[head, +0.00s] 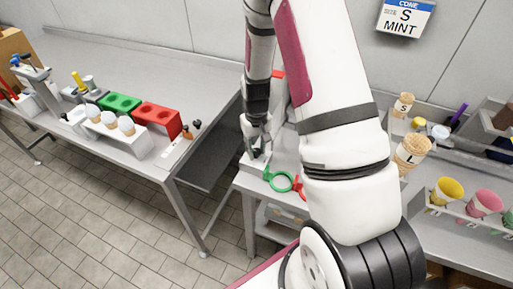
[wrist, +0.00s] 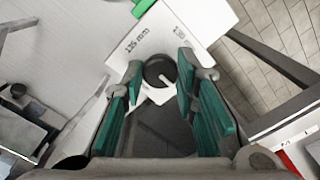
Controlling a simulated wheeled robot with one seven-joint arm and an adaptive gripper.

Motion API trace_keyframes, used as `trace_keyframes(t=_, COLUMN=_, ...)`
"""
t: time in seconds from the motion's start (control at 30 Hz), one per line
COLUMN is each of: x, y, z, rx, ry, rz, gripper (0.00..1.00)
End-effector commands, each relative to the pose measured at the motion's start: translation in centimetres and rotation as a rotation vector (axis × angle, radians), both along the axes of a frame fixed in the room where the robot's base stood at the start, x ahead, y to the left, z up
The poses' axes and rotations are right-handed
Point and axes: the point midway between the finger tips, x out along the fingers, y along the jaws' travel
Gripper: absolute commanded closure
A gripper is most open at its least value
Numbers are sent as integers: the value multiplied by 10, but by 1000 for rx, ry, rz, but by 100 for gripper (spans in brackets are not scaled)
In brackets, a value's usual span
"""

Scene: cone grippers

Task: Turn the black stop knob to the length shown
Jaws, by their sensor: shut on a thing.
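The round black stop knob (wrist: 158,70) sits between my fingertips in the wrist view, with a white pointer line running from its middle toward the lower right. It stands by a white plate (wrist: 185,15) printed "135 mm" on the left and a second mm mark on the right, whose digits I cannot read surely. My gripper (wrist: 160,75) has its green-padded fingers closed on the knob from both sides. In the head view my gripper (head: 257,148) points down at the far left corner of the right bench; the knob is hidden there. A wall sign (head: 403,17) reads "CONE S MINT".
Green and red rings (head: 278,180) lie just in front of my gripper. Cones marked S (head: 403,104) and L (head: 411,151) stand to the right. The left table (head: 150,60) holds green and red blocks and a white cone rack. A gap separates the benches.

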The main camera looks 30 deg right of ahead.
Motion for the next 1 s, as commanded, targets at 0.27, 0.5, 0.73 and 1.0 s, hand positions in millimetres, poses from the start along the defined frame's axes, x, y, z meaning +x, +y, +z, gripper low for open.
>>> trace_keyframes(t=0.27, x=1, y=1, z=0, rx=1, ry=-2, rz=3, gripper=100)
trace_keyframes(t=0.5, x=1, y=0, z=0, rx=1, ry=-1, rz=2, gripper=52)
trace_keyframes(t=0.73, x=0, y=0, z=0, rx=0, ry=0, rz=2, gripper=52)
trace_keyframes(t=1.0, x=1, y=0, z=29, rx=-1, ry=-4, rz=2, gripper=52)
